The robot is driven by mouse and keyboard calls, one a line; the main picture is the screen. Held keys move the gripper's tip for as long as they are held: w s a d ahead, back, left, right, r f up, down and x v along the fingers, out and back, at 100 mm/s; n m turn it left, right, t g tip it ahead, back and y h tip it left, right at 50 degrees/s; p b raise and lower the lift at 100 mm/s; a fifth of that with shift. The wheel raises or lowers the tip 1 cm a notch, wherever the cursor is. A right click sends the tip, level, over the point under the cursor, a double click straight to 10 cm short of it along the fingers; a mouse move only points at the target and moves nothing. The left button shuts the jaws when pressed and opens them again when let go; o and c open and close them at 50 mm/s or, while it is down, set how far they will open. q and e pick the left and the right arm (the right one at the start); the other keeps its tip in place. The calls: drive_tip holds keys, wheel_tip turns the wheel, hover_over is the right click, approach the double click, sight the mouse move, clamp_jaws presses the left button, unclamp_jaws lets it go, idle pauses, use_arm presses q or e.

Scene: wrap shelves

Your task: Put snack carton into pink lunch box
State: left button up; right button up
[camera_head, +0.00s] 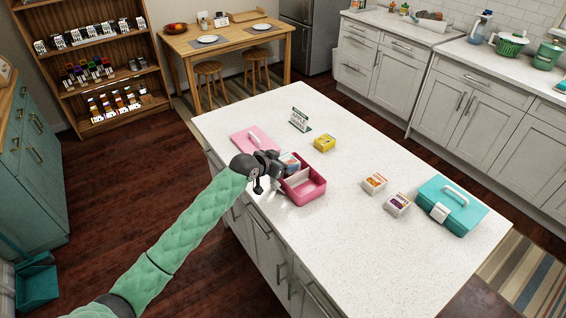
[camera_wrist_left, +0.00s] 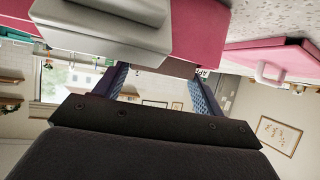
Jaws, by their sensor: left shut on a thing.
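The pink lunch box (camera_head: 318,193) stands open near the left edge of the island, with a pale inner part showing. My left gripper (camera_head: 279,168) is at its far left side, shut on a small white and blue snack carton (camera_head: 290,160). The carton is at the box's back rim, partly hidden by the gripper; I cannot tell whether it is inside or above. In the left wrist view, my gripper's blue-padded fingers (camera_wrist_left: 162,90) point toward the pink box (camera_wrist_left: 200,30), and the carton is not clear. My right gripper is not in view.
A pink lid (camera_head: 253,140) with a handle lies behind the box. A small sign (camera_head: 300,120) and a yellow carton (camera_head: 325,143) stand beyond. Orange (camera_head: 374,183) and purple (camera_head: 397,204) cartons and a teal lunch box (camera_head: 452,205) are to the right. The front counter is clear.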

use_arm(q)
drive_tip(key=shift+f, duration=0.35)
drive_tip(key=shift+f, duration=0.1)
